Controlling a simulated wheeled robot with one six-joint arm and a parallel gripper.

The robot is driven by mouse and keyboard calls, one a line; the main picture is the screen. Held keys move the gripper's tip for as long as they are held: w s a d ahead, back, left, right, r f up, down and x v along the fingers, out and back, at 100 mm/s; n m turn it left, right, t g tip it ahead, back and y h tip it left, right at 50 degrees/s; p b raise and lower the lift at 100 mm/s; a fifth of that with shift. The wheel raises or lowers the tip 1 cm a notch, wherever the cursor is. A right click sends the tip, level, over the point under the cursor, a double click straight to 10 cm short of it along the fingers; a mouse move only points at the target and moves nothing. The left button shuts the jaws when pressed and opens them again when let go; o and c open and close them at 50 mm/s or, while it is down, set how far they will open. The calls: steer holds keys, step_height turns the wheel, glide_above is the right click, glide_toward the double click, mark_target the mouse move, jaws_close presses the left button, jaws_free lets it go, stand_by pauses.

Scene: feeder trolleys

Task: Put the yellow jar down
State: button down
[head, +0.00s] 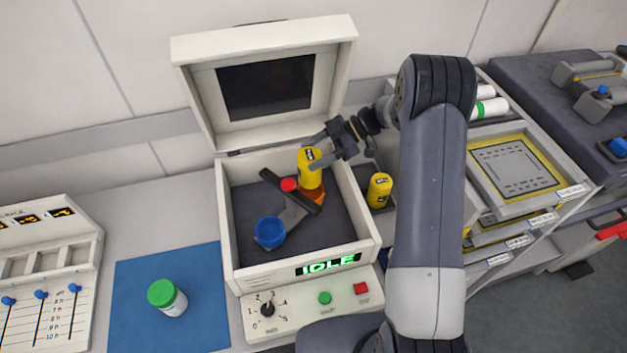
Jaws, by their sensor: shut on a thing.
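My gripper (322,150) reaches in from the right over the open machine and is shut on a yellow jar (310,174). The jar is upright above an orange cup (317,196) on the machine's rotor (291,212). Whether the jar's base is in the cup or just above it I cannot tell. A second yellow jar (379,191) stands in a dark tray to the right of the machine.
The machine (228,243) has its lid (264,36) raised, a blue cup (270,231) opposite the orange one, and a display reading IDLE. A green-capped white jar (168,298) stands on a blue mat (205,275). A slider rack (45,275) is at far left.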

mark_target(317, 171)
steer(key=shift+f+b, duration=2.95)
steer(key=shift+f, duration=0.95)
steer(key=shift+f, duration=0.1)
steer(key=shift+c, duration=2.1)
jaws_free()
steer(key=shift+f, duration=0.1)
steer(key=shift+d+r, duration=0.2)
steer(key=shift+r, duration=0.15)
steer(key=p+v, duration=0.5)
steer(key=v, duration=0.6)
steer(key=shift+d, duration=0.25)
